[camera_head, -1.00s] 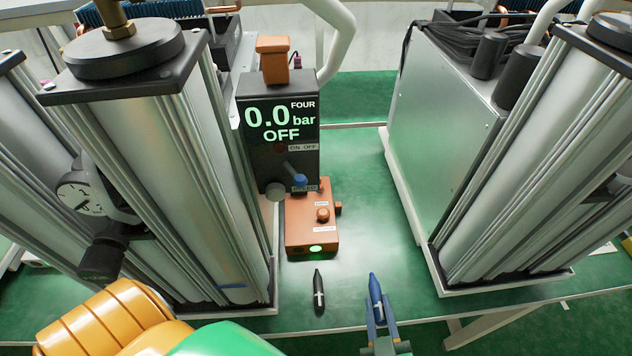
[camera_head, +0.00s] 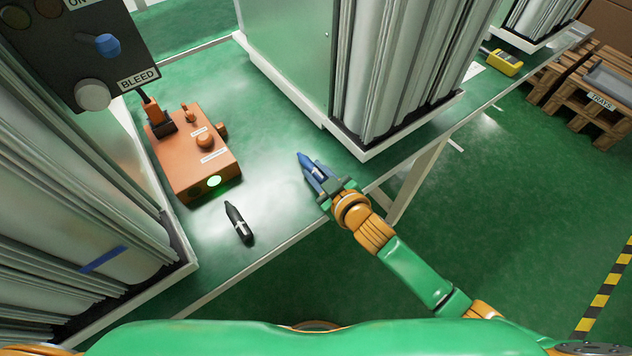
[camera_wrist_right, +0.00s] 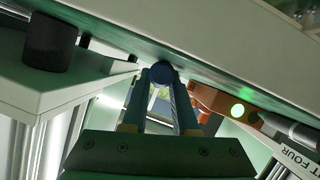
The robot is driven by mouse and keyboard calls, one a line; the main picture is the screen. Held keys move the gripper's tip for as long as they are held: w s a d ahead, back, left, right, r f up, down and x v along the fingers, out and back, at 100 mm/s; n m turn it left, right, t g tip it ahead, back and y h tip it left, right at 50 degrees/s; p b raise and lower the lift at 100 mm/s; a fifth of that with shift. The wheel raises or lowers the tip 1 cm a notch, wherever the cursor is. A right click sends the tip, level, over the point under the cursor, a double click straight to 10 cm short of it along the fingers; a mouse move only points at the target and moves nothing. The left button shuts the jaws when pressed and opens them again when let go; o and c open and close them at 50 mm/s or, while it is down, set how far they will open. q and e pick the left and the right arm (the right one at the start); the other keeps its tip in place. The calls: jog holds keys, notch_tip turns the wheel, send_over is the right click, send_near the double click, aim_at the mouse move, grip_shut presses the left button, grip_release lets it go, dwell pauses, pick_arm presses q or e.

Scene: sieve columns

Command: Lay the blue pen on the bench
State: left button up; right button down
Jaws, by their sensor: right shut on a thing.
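The blue pen (camera_head: 307,163) is between the fingertips of my right gripper (camera_head: 318,178), near the front edge of the green bench (camera_head: 275,205). In the right wrist view the round end of the blue pen (camera_wrist_right: 163,73) shows between the two fingers of my right gripper (camera_wrist_right: 166,85), which are shut on it. I cannot tell whether the pen touches the bench top. A black pen (camera_head: 239,222) lies on the bench to the left of my right gripper. My left gripper is not in view.
An orange box (camera_head: 192,160) with a lit green button stands on the bench behind the black pen. Metal columns (camera_head: 400,70) stand behind the blue pen. A dark panel with a blue lever (camera_head: 107,44) is at upper left. Bare bench lies between the two pens.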

jog(key=shift+r+p, duration=0.1)
jog(key=shift+p, duration=0.2)
jog(key=c, duration=1)
grip_release()
jog(key=shift+f, duration=0.2)
jog(key=shift+r, duration=0.1)
jog(key=shift+s+r, duration=0.15)
jog(key=shift+r, duration=0.05)
jog(key=p+v, duration=0.1)
jog(key=v, duration=1)
jog(key=shift+s+d+r+p, duration=0.1)
jog(key=shift+s+d+p, duration=0.15)
jog(key=shift+p, duration=0.1)
jog(key=shift+d, duration=0.1)
